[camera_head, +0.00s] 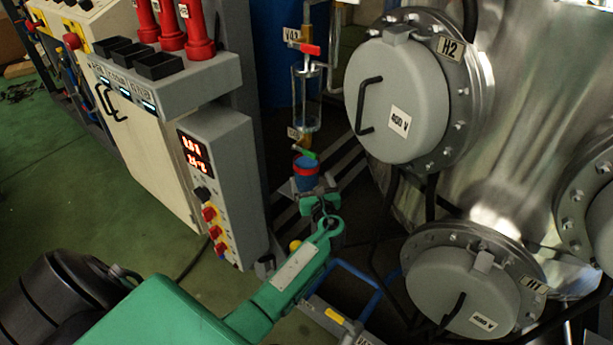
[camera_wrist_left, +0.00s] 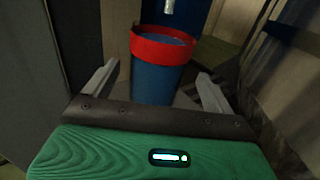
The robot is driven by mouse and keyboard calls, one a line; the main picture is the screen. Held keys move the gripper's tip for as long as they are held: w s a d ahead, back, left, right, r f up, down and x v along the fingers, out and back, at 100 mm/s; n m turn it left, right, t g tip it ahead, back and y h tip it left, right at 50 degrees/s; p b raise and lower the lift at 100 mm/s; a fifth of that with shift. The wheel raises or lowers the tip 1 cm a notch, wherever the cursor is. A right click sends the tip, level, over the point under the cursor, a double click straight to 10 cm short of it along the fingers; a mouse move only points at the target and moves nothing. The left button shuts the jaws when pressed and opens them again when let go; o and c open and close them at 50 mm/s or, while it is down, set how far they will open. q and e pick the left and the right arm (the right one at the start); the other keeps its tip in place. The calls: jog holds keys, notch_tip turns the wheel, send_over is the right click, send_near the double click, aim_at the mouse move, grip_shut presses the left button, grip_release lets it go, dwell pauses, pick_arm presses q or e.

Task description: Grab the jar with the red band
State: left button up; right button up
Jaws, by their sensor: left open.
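The jar with the red band (camera_head: 305,174) is a small blue cup with a red ring around its upper part. It stands upright below a glass cylinder and valves in the head view. In the left wrist view, the jar (camera_wrist_left: 158,80) is between and beyond the finger tips, with liquid showing inside its rim. My left gripper (camera_head: 318,194) is just in front of the jar. Its two fingers (camera_wrist_left: 160,84) are apart, one on each side of the jar, with gaps visible. The jar's lower part is hidden behind the gripper. My right gripper is not in view.
A grey control box (camera_head: 222,185) with red and yellow knobs stands left of the jar. Large round metal hatches H2 (camera_head: 402,100) and H1 (camera_head: 468,290) are on the right. A glass cylinder (camera_head: 306,98) hangs above the jar. A blue tube frame (camera_head: 362,285) lies below right.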

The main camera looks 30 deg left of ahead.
pick_arm(q)
jog(key=x, duration=0.4)
jog(key=shift+s+a+r, duration=0.1)
jog(key=shift+r, duration=0.2)
jog(key=c, duration=1.6)
